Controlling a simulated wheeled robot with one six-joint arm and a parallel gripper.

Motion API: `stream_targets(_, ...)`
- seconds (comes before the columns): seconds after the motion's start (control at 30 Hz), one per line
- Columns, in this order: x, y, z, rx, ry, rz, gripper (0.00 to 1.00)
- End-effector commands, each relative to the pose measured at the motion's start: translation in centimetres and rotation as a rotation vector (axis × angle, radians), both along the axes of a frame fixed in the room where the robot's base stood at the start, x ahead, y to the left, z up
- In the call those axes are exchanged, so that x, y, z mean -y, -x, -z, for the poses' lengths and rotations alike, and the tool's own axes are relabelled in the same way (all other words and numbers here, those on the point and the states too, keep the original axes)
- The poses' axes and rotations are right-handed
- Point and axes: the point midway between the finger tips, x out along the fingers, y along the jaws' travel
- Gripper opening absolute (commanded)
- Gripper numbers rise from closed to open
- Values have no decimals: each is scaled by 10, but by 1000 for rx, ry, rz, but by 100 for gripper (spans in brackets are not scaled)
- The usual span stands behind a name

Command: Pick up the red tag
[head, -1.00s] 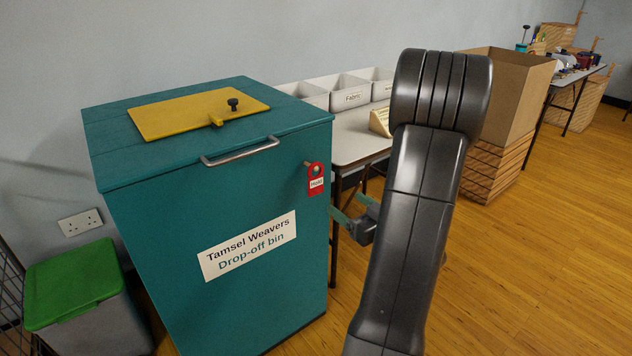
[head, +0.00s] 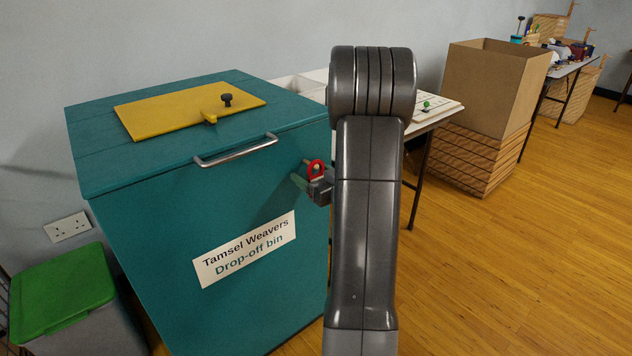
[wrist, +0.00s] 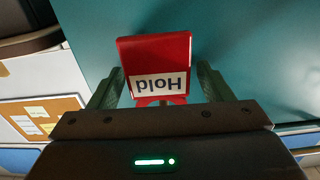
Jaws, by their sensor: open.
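The red tag (head: 316,168) hangs on a peg on the front of the teal drop-off bin (head: 150,240), near its right edge. In the wrist view the red tag (wrist: 155,62) shows a white label reading "Hold", upside down. My gripper (head: 305,180) is at the tag, in front of the bin. In the wrist view my gripper (wrist: 158,82) is open, with one green finger on each side of the tag. A gap shows between the tag and the right finger; the left finger is very near the tag's edge, and I cannot tell whether they touch.
The bin has a metal handle (head: 236,150) above the tag and a yellow flap (head: 185,112) on top. A green-lidded box (head: 65,290) stands at left. A table with a white board (head: 440,106) and a cardboard box (head: 490,85) are behind my arm. The floor at right is clear.

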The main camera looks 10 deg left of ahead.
Motion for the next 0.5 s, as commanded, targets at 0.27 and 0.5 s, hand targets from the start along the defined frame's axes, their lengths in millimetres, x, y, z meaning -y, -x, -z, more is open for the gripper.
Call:
stream_targets(0.27, -2, -2, 0, 0, 0, 0, 71)
stream_targets(0.5, -2, -2, 0, 0, 0, 0, 26)
